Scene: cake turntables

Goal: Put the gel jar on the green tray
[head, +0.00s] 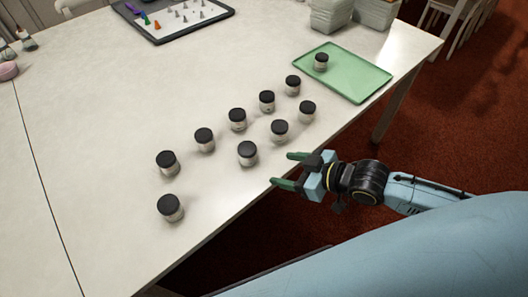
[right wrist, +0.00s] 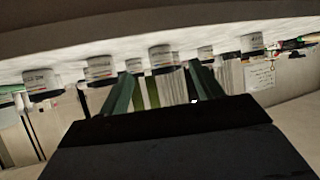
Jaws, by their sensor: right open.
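Several alike small jars with black lids and pale bodies stand upright on the white table, among them one jar (head: 247,153) just left of my right gripper (head: 282,169). Their labels are too small to read, so I cannot tell which is the gel jar. One such jar (head: 321,61) stands on the green tray (head: 345,80) at the table's right side. My right gripper is open and empty at the table's front edge, fingers pointing left at the jars. In the right wrist view, which is upside down, a jar (right wrist: 163,57) appears between the green fingers, beyond their tips. My left gripper is not in view.
A dark-framed board (head: 180,17) with small cones lies at the back. Pale green containers (head: 330,14) stand at the back right. A pink item (head: 8,71) is at the far left.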

